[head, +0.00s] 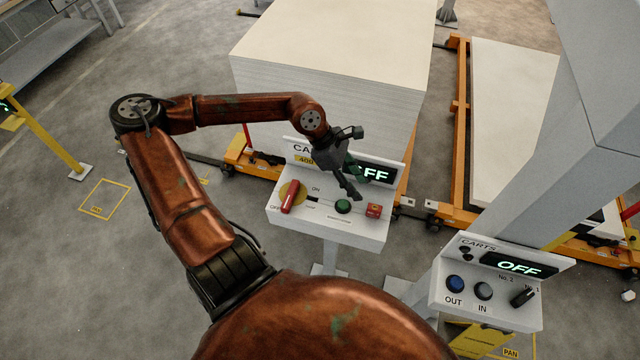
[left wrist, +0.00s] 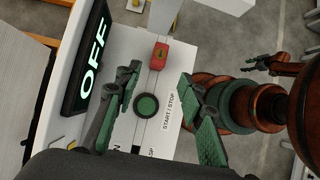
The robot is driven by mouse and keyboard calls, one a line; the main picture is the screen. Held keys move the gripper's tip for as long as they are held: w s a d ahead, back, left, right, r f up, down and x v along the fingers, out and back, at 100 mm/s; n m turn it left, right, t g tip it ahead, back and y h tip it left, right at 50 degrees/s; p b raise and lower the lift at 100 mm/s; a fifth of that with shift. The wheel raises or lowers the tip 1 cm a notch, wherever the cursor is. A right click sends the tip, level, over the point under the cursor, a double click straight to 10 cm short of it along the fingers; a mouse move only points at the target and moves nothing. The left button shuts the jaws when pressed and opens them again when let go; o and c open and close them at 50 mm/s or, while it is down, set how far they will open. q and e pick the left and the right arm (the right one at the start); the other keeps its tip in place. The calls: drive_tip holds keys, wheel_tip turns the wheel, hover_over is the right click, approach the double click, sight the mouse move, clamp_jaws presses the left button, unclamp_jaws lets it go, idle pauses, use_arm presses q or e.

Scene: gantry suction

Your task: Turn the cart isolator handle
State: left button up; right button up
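The cart isolator handle (head: 290,197) is a red lever on a yellow disc, at the left of the white control panel (head: 330,228). It stands slightly tilted, its lower end near the OFF label; ON is printed to its upper right. My left gripper (head: 354,190) is over the right half of the panel, near the green button (head: 343,206) and right of the handle. In the left wrist view its fingers (left wrist: 160,80) are apart and empty, with the green button (left wrist: 147,105) showing between them. The handle does not show there.
A red box-shaped control (head: 373,210) sits at the panel's right end. A lit OFF display (head: 375,173) stands behind, partly covered by my gripper. A second panel (head: 490,307) with knobs is at lower right. A tall pale stack (head: 325,85) stands behind the panel.

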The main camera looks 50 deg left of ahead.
use_arm(q)
drive_tip(key=n, duration=0.1)
drive_tip(key=n+g+y+p, duration=0.3)
drive_tip(key=n+y+p, duration=0.4)
drive_tip(key=n, duration=1)
hover_over(291, 191)
drive_tip(key=p, duration=0.1)
wheel_tip(291, 191, down, 2)
drive_tip(key=shift+f+h, duration=0.25)
drive_tip(key=shift+h, duration=0.35)
drive_tip(key=shift+f, duration=0.3)
drive_tip(key=shift+f+p, duration=0.75)
drive_tip(key=shift+f, duration=2.85)
drive_tip(key=shift+c, duration=0.6)
clamp_jaws()
